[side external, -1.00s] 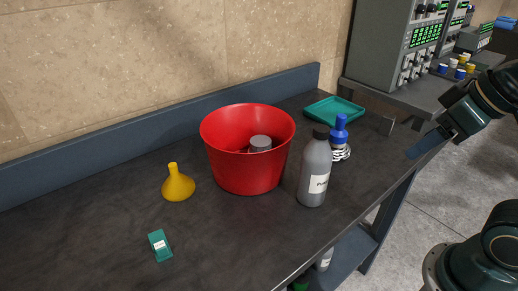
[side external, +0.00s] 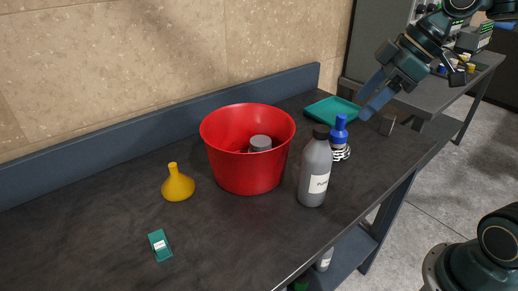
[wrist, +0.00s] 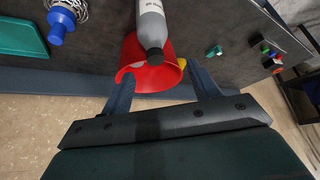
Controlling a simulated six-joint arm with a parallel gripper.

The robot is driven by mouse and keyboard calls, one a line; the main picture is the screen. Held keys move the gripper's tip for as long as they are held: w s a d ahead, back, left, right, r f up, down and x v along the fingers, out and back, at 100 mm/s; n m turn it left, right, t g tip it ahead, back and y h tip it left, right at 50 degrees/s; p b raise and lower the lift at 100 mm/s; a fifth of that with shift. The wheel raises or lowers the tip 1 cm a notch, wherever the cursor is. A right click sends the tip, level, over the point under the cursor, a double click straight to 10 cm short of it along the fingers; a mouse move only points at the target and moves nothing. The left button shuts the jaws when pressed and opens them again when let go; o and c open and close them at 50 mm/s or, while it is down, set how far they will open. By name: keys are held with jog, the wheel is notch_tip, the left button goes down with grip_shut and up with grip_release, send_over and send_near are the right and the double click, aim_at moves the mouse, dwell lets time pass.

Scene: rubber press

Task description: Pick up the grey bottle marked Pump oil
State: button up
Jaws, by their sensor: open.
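The grey bottle (side external: 315,168) with a black cap and a white label stands upright on the dark bench, just right of the red tub. Only the start of its label shows, beginning with "Pump". In the wrist view the bottle (wrist: 152,20) shows above the gap between the fingers, in front of the red tub. My gripper (side external: 366,100) is open and empty, above the bench to the right of and behind the bottle, near the green tray. Both fingers of my gripper (wrist: 156,85) show spread apart in the wrist view.
The red tub (side external: 240,168) holds a grey cylinder. A blue-topped whisk-like item (side external: 340,135) stands close behind the bottle. A green tray (side external: 325,112) lies farther back. A yellow funnel (side external: 178,187) and a small green box (side external: 160,245) lie left.

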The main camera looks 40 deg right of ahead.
aim_at(325, 129)
jog(key=shift+w+d+r+n+y, duration=0.1)
jog(key=shift+w+d+n+y, duration=0.2)
jog(key=shift+w+n, duration=0.25)
jog(key=shift+w+d+r+n+y, duration=0.1)
jog(key=shift+w+d+n+y, duration=0.2)
jog(key=shift+w, duration=0.45)
jog(key=shift+a+f, duration=0.1)
jog(key=shift+f, duration=0.05)
jog(key=shift+x, duration=4.15)
jog(key=shift+f, duration=0.1)
jog(key=shift+x, duration=2.55)
jog(key=shift+s+f, duration=0.1)
grip_shut()
